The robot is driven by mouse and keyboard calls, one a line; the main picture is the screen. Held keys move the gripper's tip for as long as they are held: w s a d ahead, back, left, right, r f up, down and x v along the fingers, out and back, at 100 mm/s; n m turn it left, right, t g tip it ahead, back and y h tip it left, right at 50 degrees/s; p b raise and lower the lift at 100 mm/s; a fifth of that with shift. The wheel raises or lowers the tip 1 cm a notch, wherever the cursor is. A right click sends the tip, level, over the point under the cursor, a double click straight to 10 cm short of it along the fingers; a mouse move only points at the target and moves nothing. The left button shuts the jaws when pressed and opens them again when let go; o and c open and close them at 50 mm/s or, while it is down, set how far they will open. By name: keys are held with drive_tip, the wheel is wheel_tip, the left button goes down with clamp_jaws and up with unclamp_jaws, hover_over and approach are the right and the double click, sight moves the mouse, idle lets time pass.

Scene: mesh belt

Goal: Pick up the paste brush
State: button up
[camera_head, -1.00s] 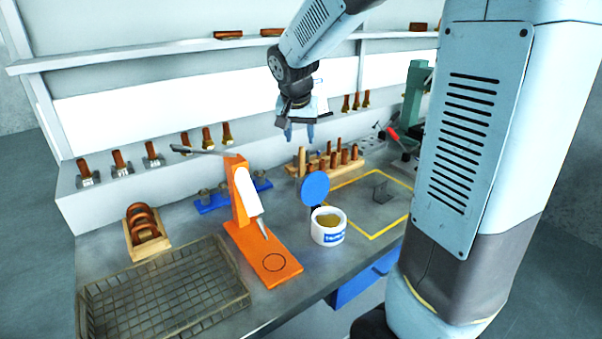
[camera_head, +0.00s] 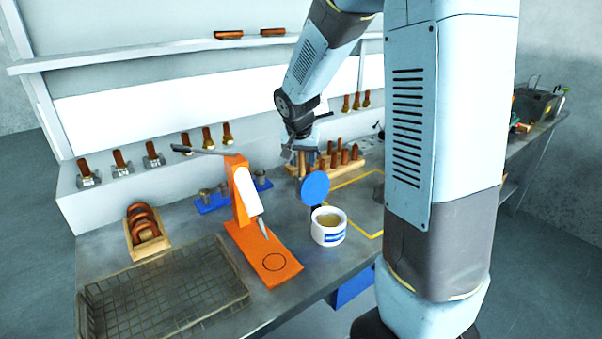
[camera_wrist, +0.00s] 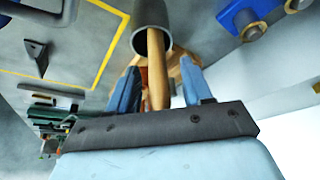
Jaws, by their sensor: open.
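The paste brush is probably the light wooden handle (camera_wrist: 157,82) in the wrist view, whose far end enters a grey cylinder (camera_wrist: 152,22); its bristles do not show. My gripper (camera_wrist: 158,66) is open, with one blue finger on each side of the handle. In the wrist view there seems to be a gap on both sides. In the head view my gripper (camera_head: 305,163) is low at the left end of the wooden rack (camera_head: 345,165), partly hiding the handle there.
A white paste tub (camera_head: 328,235) with its blue lid (camera_head: 315,187) raised stands in front of the rack. An orange stand (camera_head: 262,255), a wire basket (camera_head: 165,290) and a blue holder (camera_head: 212,204) are further left. My arm hides the bench on the right.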

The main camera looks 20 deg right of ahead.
drive_tip(key=shift+c, duration=0.2)
clamp_jaws()
drive_tip(key=shift+r, duration=0.1)
